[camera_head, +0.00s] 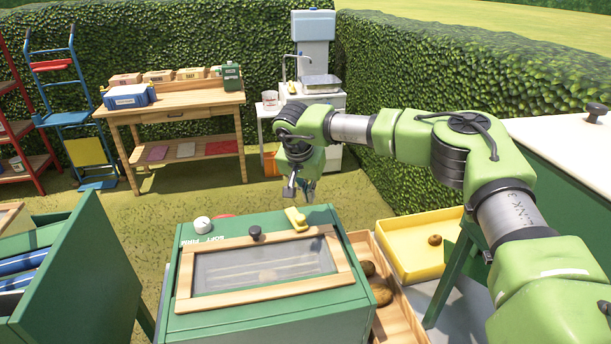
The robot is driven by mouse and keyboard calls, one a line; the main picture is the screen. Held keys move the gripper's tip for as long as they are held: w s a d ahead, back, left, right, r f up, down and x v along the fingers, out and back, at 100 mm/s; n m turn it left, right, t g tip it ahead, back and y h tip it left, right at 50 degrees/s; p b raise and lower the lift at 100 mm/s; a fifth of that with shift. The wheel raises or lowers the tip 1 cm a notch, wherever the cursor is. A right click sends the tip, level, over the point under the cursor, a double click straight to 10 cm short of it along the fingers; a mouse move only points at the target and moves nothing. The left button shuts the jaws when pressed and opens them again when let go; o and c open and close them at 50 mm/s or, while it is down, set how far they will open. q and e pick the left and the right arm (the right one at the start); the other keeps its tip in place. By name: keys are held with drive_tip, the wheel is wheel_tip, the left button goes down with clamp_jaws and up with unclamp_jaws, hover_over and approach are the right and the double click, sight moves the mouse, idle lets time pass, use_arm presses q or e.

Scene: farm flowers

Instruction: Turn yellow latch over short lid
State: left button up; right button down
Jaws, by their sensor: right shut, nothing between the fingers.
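The yellow latch (296,219) sits on top of the green box (200,323), at the far edge of the lid. It points roughly toward the lid, and its near end meets the lid's far frame bar. I cannot tell whether it overlaps the bar. The lid (270,294) has a wooden frame around a clear pane, with a dark knob (255,232) at its far side, and looks closed. My right gripper (299,194) hangs just above and behind the latch, apart from it, shut and empty. My left gripper is not in view.
A white dial (202,225) is on the box's far left corner. A wooden tray (399,305) with brown lumps and a yellow tray (411,272) lie to the right. A green cabinet (75,275) stands close on the left. Behind is a wooden bench (180,108).

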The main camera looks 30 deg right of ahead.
sight(298, 215)
drive_tip(key=s+a, duration=0.1)
drive_tip(key=s+a+p, duration=0.1)
drive_tip(key=shift+s+a, duration=0.2)
drive_tip(key=shift+a, duration=0.15)
drive_tip(key=shift+s+a+f, duration=0.1)
drive_tip(key=shift+s+a, duration=0.05)
drive_tip(key=shift+f, duration=0.15)
drive_tip(key=shift+s+a+f+m, duration=0.1)
drive_tip(key=shift+a+f+m, duration=0.05)
drive_tip(key=shift+a+m, duration=0.15)
drive_tip(key=shift+s+a+m+g+b, duration=0.15)
drive_tip(key=shift+a+m+g+b, duration=0.15)
drive_tip(key=shift+a+m+b, duration=0.4)
drive_tip(key=shift+d+m, duration=0.1)
drive_tip(key=shift+m, duration=0.3)
drive_tip(key=shift+h, duration=0.3)
